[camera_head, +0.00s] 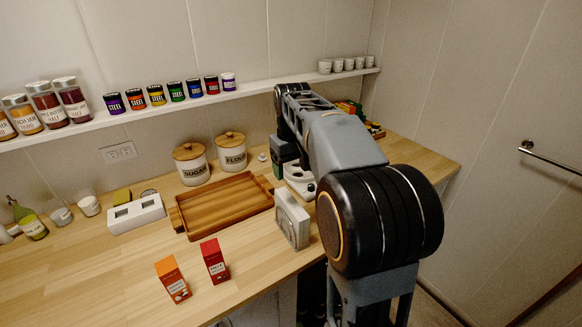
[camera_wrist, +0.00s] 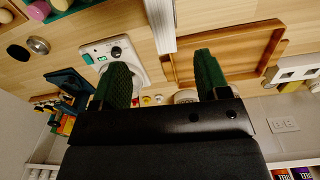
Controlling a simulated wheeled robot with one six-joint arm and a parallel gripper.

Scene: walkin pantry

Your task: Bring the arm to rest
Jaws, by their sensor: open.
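My arm reaches over the right part of the wooden counter (camera_head: 110,258) in the head view, bent at a high elbow. In the wrist view my gripper (camera_wrist: 163,72) shows two green-padded fingers spread apart, with nothing between them. The fingers point over the counter, near a white device with a dark dial (camera_wrist: 98,52) and the wooden tray (camera_wrist: 277,42). The fingertips cannot be made out clearly in the head view, where the arm hides part of the counter behind it.
The wooden tray (camera_head: 180,222) lies mid-counter, beside a pale upright box (camera_head: 293,220). Sugar (camera_head: 191,170) and flour (camera_head: 231,158) canisters stand behind it. Orange (camera_head: 172,282) and red (camera_head: 214,261) cartons stand in front. A shelf (camera_head: 160,112) holds jars, tins and cups. The front-left counter is clear.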

